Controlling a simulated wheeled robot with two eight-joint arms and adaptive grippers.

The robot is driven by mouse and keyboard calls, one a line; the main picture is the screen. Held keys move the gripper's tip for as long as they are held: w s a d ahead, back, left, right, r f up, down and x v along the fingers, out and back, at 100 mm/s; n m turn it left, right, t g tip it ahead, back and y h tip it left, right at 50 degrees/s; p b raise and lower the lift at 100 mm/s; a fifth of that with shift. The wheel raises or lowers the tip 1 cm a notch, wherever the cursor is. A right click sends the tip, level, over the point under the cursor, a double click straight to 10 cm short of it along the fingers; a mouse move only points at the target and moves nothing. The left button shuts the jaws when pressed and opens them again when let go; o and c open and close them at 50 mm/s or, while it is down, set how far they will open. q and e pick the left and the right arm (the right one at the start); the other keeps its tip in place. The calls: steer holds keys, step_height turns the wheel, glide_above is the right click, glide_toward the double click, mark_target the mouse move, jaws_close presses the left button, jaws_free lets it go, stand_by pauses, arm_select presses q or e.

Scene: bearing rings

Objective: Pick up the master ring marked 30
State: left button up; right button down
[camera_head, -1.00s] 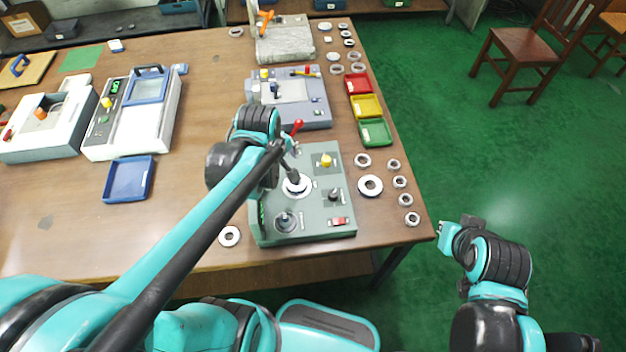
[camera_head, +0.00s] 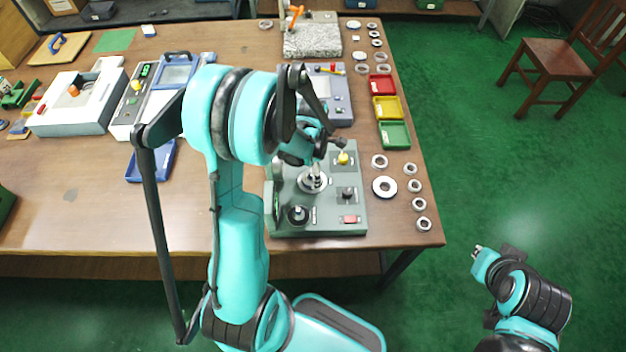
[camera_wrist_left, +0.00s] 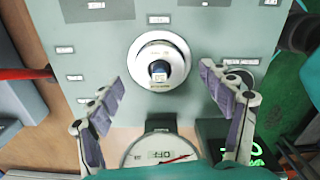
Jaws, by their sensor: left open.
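A pale ring (camera_wrist_left: 139,62) sits around the central post (camera_wrist_left: 159,70) of the grey-green gauge machine (camera_head: 340,218). In the head view this ring (camera_head: 313,186) shows just below my left gripper. I cannot read a 30 on any ring. My left gripper (camera_wrist_left: 165,84) is open and empty, its two fingers apart on either side of the ring's near side in the left wrist view. In the head view it is mostly hidden by its own wrist. My right gripper (camera_head: 479,250) is off the table's right side; its jaws are too small to judge.
A large white ring (camera_head: 385,196) and several smaller rings (camera_head: 420,204) lie right of the machine. Green (camera_head: 395,135), yellow (camera_head: 387,108) and red (camera_head: 381,84) trays stand behind them. A yellow knob (camera_head: 343,158) rises from the machine near the gripper. Open tabletop lies left.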

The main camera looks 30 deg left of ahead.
arm_select(q)
step_height(320, 180, down, 2)
steer(key=shift+f, duration=0.15)
steer(key=c, duration=1.6)
steer(key=shift+c, duration=0.2)
